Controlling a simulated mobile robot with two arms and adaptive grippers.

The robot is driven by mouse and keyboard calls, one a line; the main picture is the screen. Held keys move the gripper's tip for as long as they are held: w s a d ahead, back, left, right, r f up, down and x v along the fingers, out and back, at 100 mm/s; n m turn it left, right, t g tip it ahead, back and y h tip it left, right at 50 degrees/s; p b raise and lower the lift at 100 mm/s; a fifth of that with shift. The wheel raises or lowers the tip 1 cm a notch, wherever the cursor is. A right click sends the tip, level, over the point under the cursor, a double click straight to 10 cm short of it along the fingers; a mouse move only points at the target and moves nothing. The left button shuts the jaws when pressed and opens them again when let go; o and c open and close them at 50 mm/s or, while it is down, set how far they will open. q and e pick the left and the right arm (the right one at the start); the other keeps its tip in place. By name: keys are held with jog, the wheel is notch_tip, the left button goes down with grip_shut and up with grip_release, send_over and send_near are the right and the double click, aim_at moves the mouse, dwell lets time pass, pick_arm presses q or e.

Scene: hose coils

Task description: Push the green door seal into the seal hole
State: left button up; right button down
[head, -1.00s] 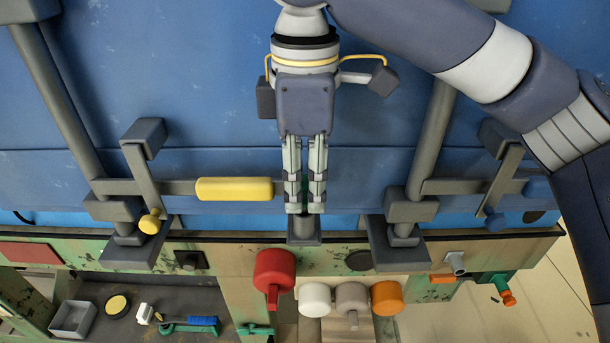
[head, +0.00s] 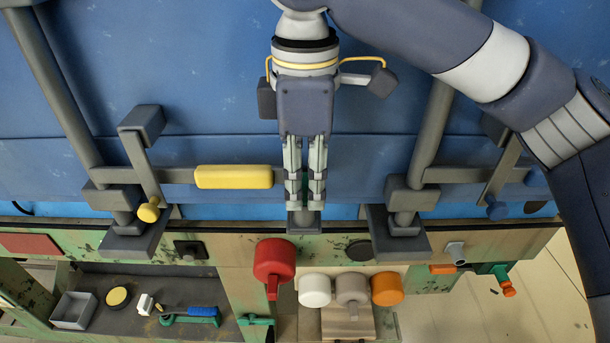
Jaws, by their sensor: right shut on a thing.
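My right gripper (head: 304,203) points straight down in the middle of the head view, its fingers close together. It is shut on the green door seal (head: 304,190), of which only a thin green strip shows between the fingers. A dark grey block (head: 304,221) stands on the ledge directly below the fingertips. The fingers hide its top, so I cannot tell whether it holds the seal hole or whether the seal touches it. My left gripper is not in view.
Blue doors with grey bars (head: 432,130) fill the back. A yellow handle (head: 234,177) lies left of my gripper. In front are a red knob (head: 273,260), white (head: 314,290), grey and orange (head: 387,288) cylinders, and a shelf (head: 150,285) with small items.

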jog(key=c, duration=1.2)
grip_release()
jog(key=shift+o, duration=1.3)
jog(key=shift+p, duration=0.6)
jog(key=o, duration=0.9)
jog(key=shift+o, duration=0.2)
jog(key=shift+w, duration=0.1)
